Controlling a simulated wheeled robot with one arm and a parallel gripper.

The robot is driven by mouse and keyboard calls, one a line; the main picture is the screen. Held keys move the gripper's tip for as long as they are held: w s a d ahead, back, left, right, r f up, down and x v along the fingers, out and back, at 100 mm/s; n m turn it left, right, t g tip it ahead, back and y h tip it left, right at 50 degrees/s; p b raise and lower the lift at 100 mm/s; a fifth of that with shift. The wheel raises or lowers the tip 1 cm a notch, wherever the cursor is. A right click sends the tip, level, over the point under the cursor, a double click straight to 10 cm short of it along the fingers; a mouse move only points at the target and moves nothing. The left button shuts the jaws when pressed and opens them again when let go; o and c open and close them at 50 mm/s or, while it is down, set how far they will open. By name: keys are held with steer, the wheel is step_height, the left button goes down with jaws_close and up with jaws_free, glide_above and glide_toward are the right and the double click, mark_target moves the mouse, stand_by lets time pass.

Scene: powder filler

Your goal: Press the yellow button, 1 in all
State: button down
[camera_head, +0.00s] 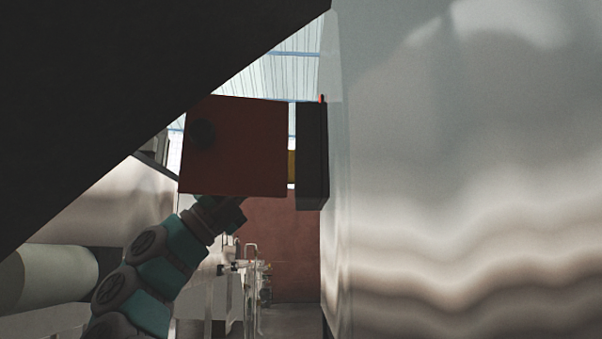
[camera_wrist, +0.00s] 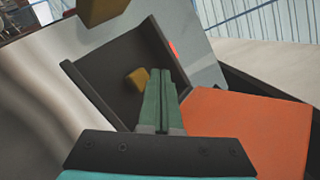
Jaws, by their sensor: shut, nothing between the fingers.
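A small yellow button (camera_wrist: 137,78) sits on the face of a dark panel box (camera_wrist: 115,60) in the wrist view. My gripper (camera_wrist: 161,73) is shut and empty, its green fingers pressed together. The fingertips reach over the dark panel just right of the button in the picture. I cannot tell whether they touch the panel or the button. In the head view the dark panel box (camera_head: 312,155) is seen edge-on against the metal wall. My gripper is hidden there behind a red box.
The red box (camera_head: 235,145) stands left of the panel, with a yellow strip (camera_head: 291,166) in the gap. An orange-red plate (camera_wrist: 245,130) lies right of my fingers. The shiny metal wall (camera_head: 460,180) fills the right.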

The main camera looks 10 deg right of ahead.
steer(key=shift+s+d+b, duration=0.2)
steer(key=shift+d+b, duration=0.1)
steer(key=shift+d, duration=0.5)
stand_by(1.5)
steer(key=shift+s+d, duration=0.1)
steer(key=shift+d, duration=0.3)
steer(key=shift+s+d+b, duration=0.1)
steer(key=shift+d+b, duration=0.45)
steer(key=shift+d, duration=0.05)
stand_by(1.0)
steer(key=shift+a+p, duration=0.45)
steer(key=shift+a, duration=0.5)
steer(key=shift+w, duration=0.2)
steer(key=a+p, duration=0.2)
steer(key=a, duration=0.1)
steer(key=w+a+p, duration=0.1)
steer(key=a, duration=0.1)
